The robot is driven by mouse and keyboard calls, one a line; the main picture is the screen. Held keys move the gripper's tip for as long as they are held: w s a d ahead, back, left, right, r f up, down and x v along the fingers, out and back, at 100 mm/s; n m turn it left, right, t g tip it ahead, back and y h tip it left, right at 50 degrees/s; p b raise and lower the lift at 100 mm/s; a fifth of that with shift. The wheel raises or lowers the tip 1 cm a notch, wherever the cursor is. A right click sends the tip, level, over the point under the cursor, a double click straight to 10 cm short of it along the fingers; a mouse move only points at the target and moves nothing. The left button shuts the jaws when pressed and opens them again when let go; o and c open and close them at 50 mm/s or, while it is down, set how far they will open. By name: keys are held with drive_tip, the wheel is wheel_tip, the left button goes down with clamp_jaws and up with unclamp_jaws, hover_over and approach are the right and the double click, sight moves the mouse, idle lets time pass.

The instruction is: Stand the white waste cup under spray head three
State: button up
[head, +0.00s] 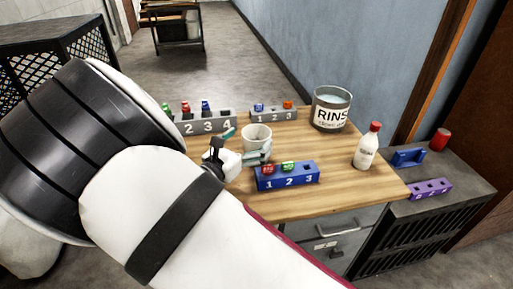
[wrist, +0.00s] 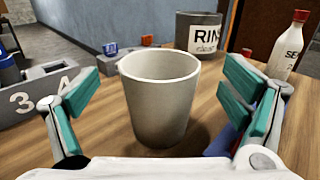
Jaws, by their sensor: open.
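The white waste cup (head: 257,132) stands upright on the wooden table; it also shows in the wrist view (wrist: 160,100). My gripper (head: 246,145) is open at the cup. In the wrist view my gripper's teal-padded fingers (wrist: 160,88) are spread to the cup's left and right, with gaps on both sides. The cup looks empty, but its bottom inside is hidden. I cannot tell which part is spray head three. A blue block (head: 287,176) numbered 1, 2, 3 stands in front of the cup, with red and green pieces in positions 1 and 2.
Grey numbered blocks (head: 273,114) and (head: 208,123) stand behind and left of the cup. A rinse pot (head: 331,108) and a red-capped bottle (head: 367,147) stand right. A side cabinet (head: 452,205) holds a purple block (head: 431,189). The table's right middle is clear.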

sight(264, 126)
drive_tip(key=x, duration=0.4)
drive_tip(key=shift+c, duration=0.4)
drive_tip(key=c, duration=1.3)
